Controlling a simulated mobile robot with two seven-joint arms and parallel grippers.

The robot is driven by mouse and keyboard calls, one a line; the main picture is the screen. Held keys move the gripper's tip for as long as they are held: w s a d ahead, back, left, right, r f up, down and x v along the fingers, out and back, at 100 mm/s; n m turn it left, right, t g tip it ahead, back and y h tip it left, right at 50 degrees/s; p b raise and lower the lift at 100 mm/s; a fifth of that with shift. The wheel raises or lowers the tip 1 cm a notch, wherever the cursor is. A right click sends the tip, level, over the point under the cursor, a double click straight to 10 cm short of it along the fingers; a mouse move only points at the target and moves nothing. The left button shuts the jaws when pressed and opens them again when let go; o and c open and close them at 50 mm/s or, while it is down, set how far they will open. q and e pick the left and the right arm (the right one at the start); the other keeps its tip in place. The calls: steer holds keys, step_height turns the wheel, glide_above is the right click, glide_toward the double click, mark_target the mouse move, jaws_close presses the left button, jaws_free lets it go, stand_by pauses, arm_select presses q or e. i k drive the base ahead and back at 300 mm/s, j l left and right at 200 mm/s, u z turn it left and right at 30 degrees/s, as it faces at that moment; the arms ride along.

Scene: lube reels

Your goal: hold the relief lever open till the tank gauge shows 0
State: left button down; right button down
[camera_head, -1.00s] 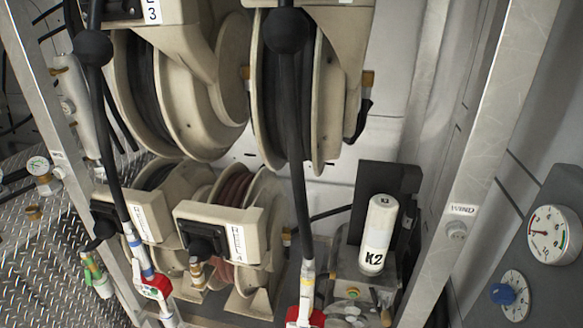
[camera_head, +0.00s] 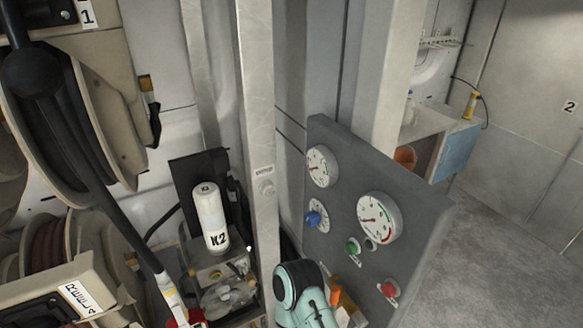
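A grey panel (camera_head: 405,190) carries a smaller white dial gauge (camera_head: 320,166) at upper left and a larger one (camera_head: 379,218) to its right. Both have dark needles, too small to read exactly, and I cannot tell which is the tank gauge. A blue knob (camera_head: 313,218) on a dial, a green button (camera_head: 352,246) and a red button (camera_head: 389,288) are on the panel too. I cannot make out a relief lever. A teal and black link of my own arm rises at the bottom centre. Neither gripper's fingers show.
A white cylinder marked K2 (camera_head: 211,222) stands left of a metal post (camera_head: 262,130). Hose reels (camera_head: 75,130) and a black hose (camera_head: 115,215) fill the left. Bare floor (camera_head: 500,260) lies right of the panel. A blue-sided bench (camera_head: 458,150) stands behind.

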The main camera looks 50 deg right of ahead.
mark_target(250, 282)
steer(key=k+j+z, duration=0.1)
steer(key=z, duration=0.3)
steer(key=k+z, duration=0.1)
steer(key=z, duration=0.25)
steer(key=k+z, duration=0.1)
steer(key=z, duration=0.3)
steer(key=i+z, duration=0.25)
steer(key=i, duration=0.2)
